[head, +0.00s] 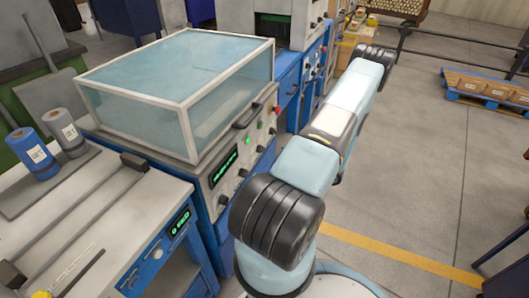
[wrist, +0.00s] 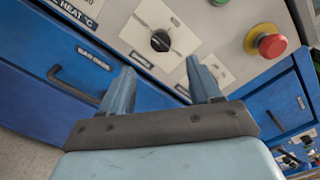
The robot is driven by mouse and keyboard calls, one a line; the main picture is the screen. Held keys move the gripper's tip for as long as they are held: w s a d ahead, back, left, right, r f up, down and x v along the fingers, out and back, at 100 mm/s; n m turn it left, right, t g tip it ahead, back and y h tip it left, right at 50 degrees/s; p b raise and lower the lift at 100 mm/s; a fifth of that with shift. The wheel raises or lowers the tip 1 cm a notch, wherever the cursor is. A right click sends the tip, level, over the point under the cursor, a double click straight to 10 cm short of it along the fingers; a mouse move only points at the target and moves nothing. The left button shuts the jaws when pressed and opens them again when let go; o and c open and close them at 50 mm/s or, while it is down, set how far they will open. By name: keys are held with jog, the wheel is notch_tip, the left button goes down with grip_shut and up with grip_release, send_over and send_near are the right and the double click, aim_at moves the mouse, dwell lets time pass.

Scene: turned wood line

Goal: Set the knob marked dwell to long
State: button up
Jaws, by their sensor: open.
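A round black knob (wrist: 160,41) sits on a pale plate on the machine's light panel in the wrist view. A small dark label below it is too blurred to read surely, so I cannot confirm that it says dwell. The knob's pointer setting is also unclear. My gripper (wrist: 160,68) is open and empty, its two blue-grey fingers reaching towards the panel. The knob shows between and beyond the fingertips, apparently untouched. In the head view, the machine's control panel (head: 231,176) has a green display and several dark knobs; my gripper is not visible there.
A red mushroom button (wrist: 271,45) on a yellow base and a green button (wrist: 219,2) are right of the knob. A blue drawer front with a dark handle (wrist: 72,86) lies left. A clear-covered box (head: 180,75) tops the machine. Open floor (head: 430,170) lies right.

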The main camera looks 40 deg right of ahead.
aim_at(261, 149)
jog(key=x, duration=0.9)
jog(key=shift+w, duration=0.25)
jog(key=c, duration=1)
jog(key=shift+a, duration=0.15)
jog(key=shift+c, duration=0.2)
